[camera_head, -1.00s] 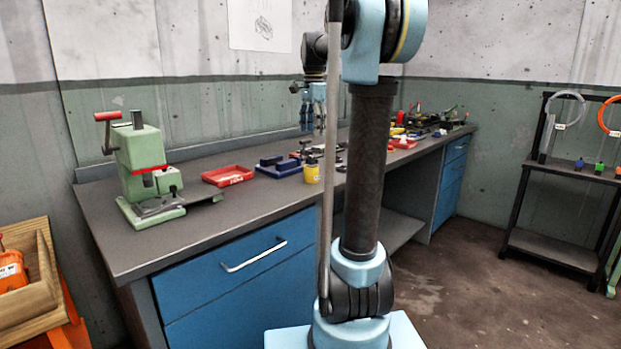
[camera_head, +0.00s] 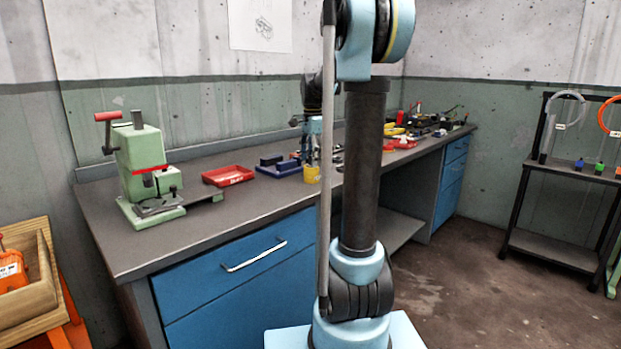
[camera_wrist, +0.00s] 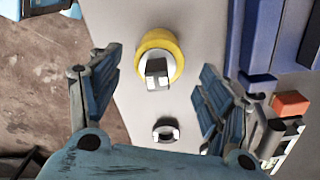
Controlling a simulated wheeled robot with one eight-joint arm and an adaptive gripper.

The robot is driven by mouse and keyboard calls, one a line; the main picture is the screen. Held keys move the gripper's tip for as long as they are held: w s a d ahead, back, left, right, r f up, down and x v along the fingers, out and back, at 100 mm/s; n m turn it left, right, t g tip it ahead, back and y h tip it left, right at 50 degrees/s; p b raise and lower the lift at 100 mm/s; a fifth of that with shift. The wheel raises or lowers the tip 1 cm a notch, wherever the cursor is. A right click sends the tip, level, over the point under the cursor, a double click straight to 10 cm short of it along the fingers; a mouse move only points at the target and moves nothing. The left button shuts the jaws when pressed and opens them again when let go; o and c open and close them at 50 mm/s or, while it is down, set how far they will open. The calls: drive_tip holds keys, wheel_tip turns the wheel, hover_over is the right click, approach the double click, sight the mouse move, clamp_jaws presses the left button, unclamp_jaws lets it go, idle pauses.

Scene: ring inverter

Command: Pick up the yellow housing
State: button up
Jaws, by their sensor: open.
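The yellow housing (camera_head: 312,174) stands on the workbench near its front edge in the head view. In the wrist view the yellow housing (camera_wrist: 165,43) is seen from above as a yellow ring with a grey block-like part at its middle. My gripper (camera_wrist: 148,95) is open, with one finger at each side of the picture and the housing between and just beyond the fingertips. It does not appear to grip the housing. In the head view my gripper (camera_head: 312,140) is right above the housing and partly hidden by my arm.
A dark ring-shaped part (camera_wrist: 166,130) lies on the bench near the housing. A blue tray (camera_head: 278,170) is to its left, with a red tray (camera_head: 227,176) further left. A green press (camera_head: 147,170) stands at the bench's left end. Several other items lie towards the right.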

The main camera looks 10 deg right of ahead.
sight(311, 171)
drive_tip(key=shift+s+a+f, duration=0.1)
drive_tip(key=shift+a+f, duration=0.05)
drive_tip(key=shift+f, duration=1.25)
drive_tip(key=shift+a+f, duration=0.1)
drive_tip(key=shift+f, duration=1.25)
drive_tip(key=c, duration=1.4)
drive_tip(key=shift+o, duration=0.2)
drive_tip(key=shift+r, duration=0.1)
